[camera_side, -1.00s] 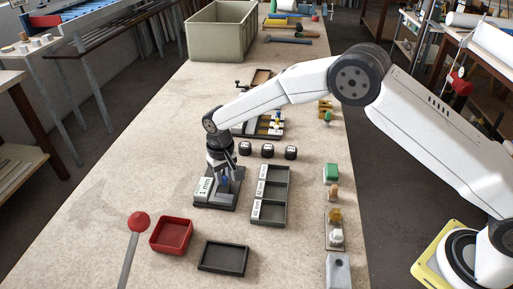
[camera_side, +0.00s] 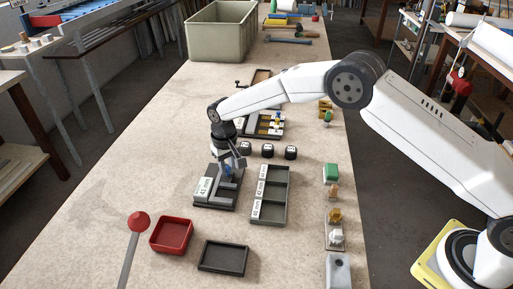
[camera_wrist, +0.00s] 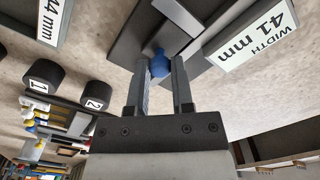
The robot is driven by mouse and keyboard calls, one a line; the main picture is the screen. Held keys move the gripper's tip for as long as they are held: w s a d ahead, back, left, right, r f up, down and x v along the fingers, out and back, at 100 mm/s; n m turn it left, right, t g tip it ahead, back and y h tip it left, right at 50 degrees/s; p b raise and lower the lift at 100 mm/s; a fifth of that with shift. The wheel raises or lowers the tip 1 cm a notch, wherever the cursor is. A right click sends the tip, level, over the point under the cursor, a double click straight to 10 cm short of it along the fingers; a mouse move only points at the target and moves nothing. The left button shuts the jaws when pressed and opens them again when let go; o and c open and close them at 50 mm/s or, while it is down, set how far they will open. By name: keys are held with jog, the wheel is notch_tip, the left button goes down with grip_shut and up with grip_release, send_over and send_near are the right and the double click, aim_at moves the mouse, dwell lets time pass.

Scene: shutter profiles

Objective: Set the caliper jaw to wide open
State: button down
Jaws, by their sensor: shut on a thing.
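The caliper (camera_side: 213,201) is a dark grey fixture on the bench with a white display (camera_side: 202,189). In the wrist view the display (camera_wrist: 258,38) reads WIDTH 41 mm. A blue knob (camera_wrist: 159,66) sits on the caliper's sliding jaw. My gripper (camera_side: 229,168) is at the far end of the caliper in the side view. In the wrist view its fingers (camera_wrist: 164,68) stand on both sides of the blue knob, shut on it. The fingers and wrist hide part of the sliding jaw in the side view.
A labelled compartment tray (camera_side: 271,198) stands just right of the caliper. Numbered black pieces (camera_side: 267,150) lie behind it. A red bin (camera_side: 171,236), a black tray (camera_side: 223,258) and a red-knobbed lever (camera_side: 138,222) stand in front. The bench's left side is clear.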

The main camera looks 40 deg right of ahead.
jog(key=shift+w+d, duration=1.4)
jog(key=shift+r, duration=0.1)
jog(key=shift+c, duration=2.4)
grip_release()
jog(key=shift+r, duration=0.15)
notch_tip(320, 180, up, 7)
jog(key=shift+r, duration=0.2)
